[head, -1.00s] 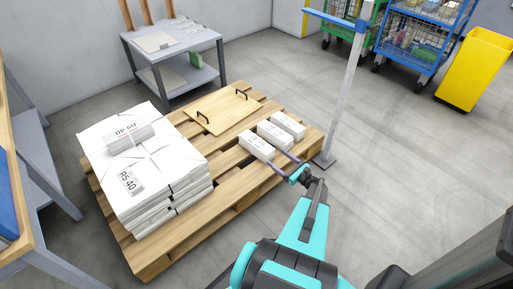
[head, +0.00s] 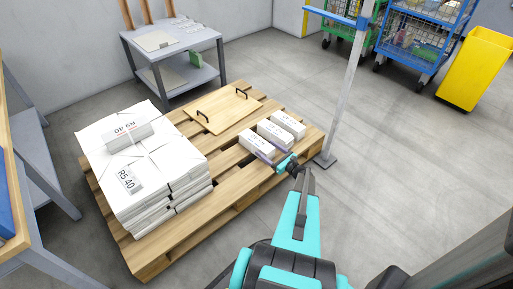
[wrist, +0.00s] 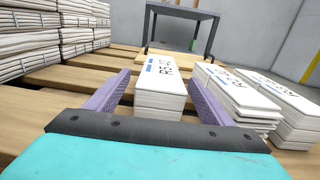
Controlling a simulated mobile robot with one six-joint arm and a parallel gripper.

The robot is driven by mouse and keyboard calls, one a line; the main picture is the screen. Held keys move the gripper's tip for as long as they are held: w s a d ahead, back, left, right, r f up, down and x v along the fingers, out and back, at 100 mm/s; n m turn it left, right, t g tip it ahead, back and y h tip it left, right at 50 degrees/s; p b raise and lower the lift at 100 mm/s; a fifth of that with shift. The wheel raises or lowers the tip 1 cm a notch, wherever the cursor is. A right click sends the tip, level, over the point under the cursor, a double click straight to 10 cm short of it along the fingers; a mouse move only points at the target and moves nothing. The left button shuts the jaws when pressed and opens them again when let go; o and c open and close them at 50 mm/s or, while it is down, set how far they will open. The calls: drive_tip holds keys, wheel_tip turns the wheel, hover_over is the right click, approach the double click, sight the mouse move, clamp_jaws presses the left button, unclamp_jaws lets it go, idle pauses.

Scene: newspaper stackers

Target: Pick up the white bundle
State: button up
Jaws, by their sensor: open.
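Three small white bundles lie in a row on the wooden pallet (head: 222,190). The nearest white bundle (head: 257,142) also shows in the wrist view (wrist: 161,88), upright between my two purple fingers, with printed text on top. My gripper (head: 272,152) is open, with one finger on each side of this bundle's near end; I cannot tell whether they touch it. The middle bundle (head: 274,133) stands close to the right finger, and in the wrist view (wrist: 236,97) it is just beyond that finger. The third bundle (head: 289,124) is farther right.
A tall stack of large white bundles (head: 145,165) fills the pallet's left part. A wooden board with black handles (head: 222,110) lies behind. A grey table (head: 170,45) stands beyond. A metal post (head: 345,95) rises by the pallet's right corner. Floor to the right is clear.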

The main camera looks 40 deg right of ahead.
sight(260, 143)
drive_tip(key=shift+w, duration=0.2)
drive_tip(key=shift+w+d+r+b, duration=0.1)
drive_tip(key=shift+w+b, duration=0.8)
drive_tip(key=shift+w, duration=1.65)
clamp_jaws()
drive_tip(key=shift+r, duration=0.15)
